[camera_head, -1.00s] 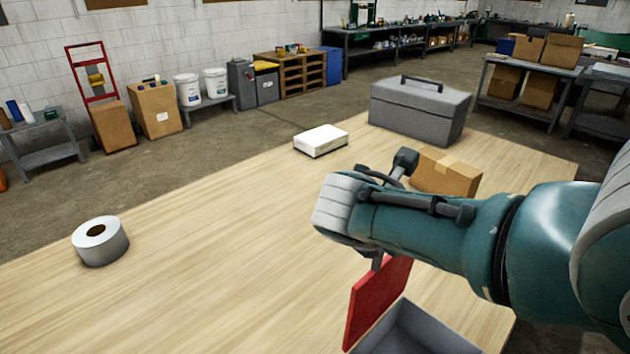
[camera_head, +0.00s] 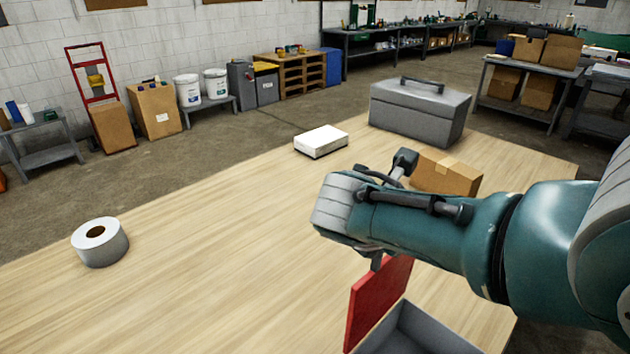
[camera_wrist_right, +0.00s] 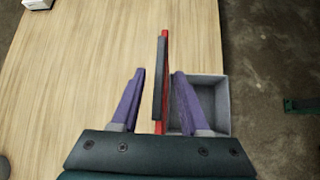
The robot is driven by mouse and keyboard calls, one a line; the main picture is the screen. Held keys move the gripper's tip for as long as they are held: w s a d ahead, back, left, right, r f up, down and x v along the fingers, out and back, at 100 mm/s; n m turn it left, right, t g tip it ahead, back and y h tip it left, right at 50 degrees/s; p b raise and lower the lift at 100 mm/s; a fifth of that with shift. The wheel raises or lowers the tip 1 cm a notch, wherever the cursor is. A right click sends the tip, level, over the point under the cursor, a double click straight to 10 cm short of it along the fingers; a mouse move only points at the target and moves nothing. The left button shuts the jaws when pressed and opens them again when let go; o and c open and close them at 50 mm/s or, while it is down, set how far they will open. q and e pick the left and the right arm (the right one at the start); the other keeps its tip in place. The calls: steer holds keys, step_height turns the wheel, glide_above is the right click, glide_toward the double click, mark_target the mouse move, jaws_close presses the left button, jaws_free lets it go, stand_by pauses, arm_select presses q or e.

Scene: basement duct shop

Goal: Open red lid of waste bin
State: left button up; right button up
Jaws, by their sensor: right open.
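The waste bin (camera_head: 425,332) is a grey open-topped box at the bottom of the head view, partly cut off by the frame edge. Its red lid (camera_head: 378,300) stands up steeply on the left side, and the bin's inside shows. In the wrist view the lid (camera_wrist_right: 165,70) appears edge-on, with a dark strip along its left side, beside the bin's grey interior (camera_wrist_right: 211,93). My right gripper (camera_wrist_right: 158,74) is open, one purple finger on each side of the lid, with a visible gap at the left finger. My left gripper is out of view.
On the wooden table (camera_head: 215,265) are a tape roll (camera_head: 101,248), a white box (camera_head: 320,143), a grey toolbox (camera_head: 418,112) and a cardboard box (camera_head: 445,176) behind my right arm. Shelves and workbenches stand beyond.

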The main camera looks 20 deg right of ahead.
steer(key=p+v, duration=0.5)
steer(key=v, duration=0.5)
steer(key=shift+w, duration=0.1)
steer(key=s+a+r+m+g+y+p, duration=0.25)
steer(key=s+m+y+p, duration=0.3)
steer(key=s+m, duration=0.6)
steer(key=s+r+m+t+y+p, duration=0.1)
steer(key=s+r+m+p, duration=0.3)
steer(key=s+r+m, duration=0.4)
step_height(320, 180, up, 4)
steer(key=s+y, duration=0.1)
steer(key=s, duration=0.2)
